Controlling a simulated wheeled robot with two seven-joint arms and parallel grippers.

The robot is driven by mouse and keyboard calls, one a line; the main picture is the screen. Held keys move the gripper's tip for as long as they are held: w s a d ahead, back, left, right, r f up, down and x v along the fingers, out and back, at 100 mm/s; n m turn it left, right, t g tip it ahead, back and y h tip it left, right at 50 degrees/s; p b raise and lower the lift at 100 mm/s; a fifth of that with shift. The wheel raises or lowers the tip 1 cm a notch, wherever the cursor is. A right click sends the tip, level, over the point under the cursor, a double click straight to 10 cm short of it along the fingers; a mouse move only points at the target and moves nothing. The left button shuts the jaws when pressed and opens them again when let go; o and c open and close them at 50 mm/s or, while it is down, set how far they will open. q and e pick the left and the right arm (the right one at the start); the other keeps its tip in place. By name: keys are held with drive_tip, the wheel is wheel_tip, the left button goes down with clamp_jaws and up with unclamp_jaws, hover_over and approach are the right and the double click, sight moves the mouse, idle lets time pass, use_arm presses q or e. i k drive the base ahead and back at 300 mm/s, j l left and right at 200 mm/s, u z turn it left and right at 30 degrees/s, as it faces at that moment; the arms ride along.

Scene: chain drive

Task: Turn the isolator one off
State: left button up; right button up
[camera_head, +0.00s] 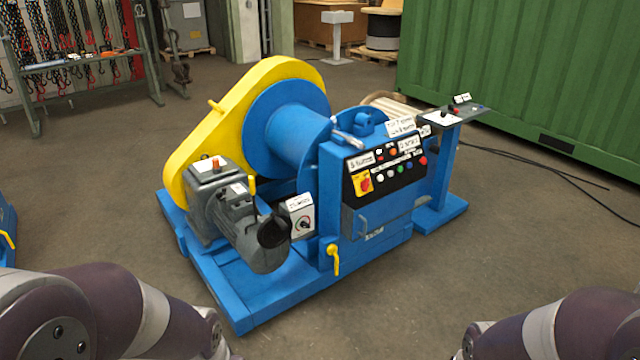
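A blue winch machine with a control panel (385,170) stands in the middle of the head view. On the panel's left, a red rotary switch on a yellow plate (364,184) looks like an isolator. A small light box with a dark rotary knob (303,224) is mounted left of the panel, beside the grey motor. The labels are too small to read, so I cannot tell which switch is number one or its exact position. Only links of my two arms show at the bottom corners. Neither gripper is in view.
The blue drum (297,134) has a yellow chain guard (205,130). A grey motor (250,230) and a yellow lever (334,259) stick out at the front. A side console (452,113) stands right of the panel. A green container (540,80) is behind. Floor in front is clear.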

sight(365, 184)
drive_tip(key=i+z, duration=0.2)
drive_tip(key=i, duration=0.15)
drive_tip(key=i+l+z, duration=0.1)
drive_tip(key=i, duration=0.95)
drive_tip(key=i+l, duration=0.15)
drive_tip(key=i, duration=0.95)
drive_tip(key=l+z, duration=0.05)
